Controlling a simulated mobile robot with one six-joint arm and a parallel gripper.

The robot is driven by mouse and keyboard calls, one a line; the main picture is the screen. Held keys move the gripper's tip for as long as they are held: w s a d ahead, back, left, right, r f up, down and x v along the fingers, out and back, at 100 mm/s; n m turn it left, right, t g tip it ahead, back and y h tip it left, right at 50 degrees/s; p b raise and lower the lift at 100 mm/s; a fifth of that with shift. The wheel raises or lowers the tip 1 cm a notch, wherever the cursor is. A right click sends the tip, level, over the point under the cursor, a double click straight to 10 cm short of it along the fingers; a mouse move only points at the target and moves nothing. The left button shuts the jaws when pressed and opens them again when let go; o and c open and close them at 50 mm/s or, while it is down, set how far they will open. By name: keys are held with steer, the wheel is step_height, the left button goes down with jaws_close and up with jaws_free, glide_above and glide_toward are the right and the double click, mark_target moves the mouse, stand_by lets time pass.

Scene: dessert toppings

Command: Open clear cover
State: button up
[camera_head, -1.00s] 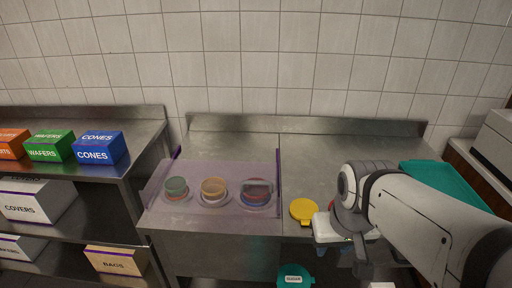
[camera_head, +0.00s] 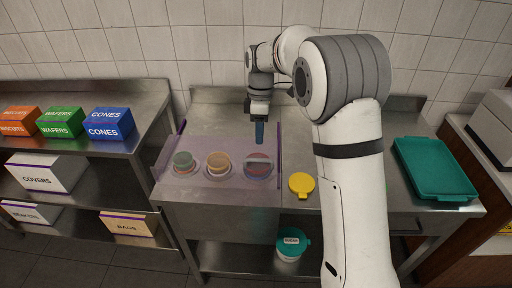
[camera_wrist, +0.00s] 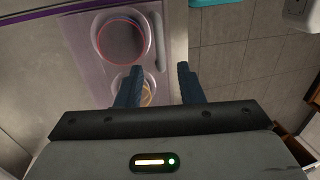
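The clear cover (camera_head: 226,145) is a see-through, purple-tinted sheet with purple side edges. My gripper (camera_head: 259,133) points down near the cover's right side, close to the red-rimmed container. In the wrist view its blue fingers (camera_wrist: 160,88) are apart with nothing held between them. I cannot tell whether they touch the cover.
A yellow lid (camera_head: 302,185) lies on the steel counter right of the cover. A teal tray (camera_head: 435,168) lies farther right. A tub with a teal lid (camera_head: 293,243) stands on the shelf below. Boxes (camera_head: 108,124) stand on the left rack. My arm hides part of the counter.

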steer(key=shift+s+a+f+p, duration=0.1)
steer(key=shift+s+f+p, duration=0.1)
steer(key=shift+f, duration=1.1)
steer(key=shift+s+f+p, duration=0.25)
steer(key=shift+f, duration=1)
steer(key=shift+s+a+f+p, duration=0.1)
steer(key=shift+s+f+p, duration=0.1)
steer(key=shift+f, duration=1.1)
steer(key=shift+d, duration=0.1)
jaws_close()
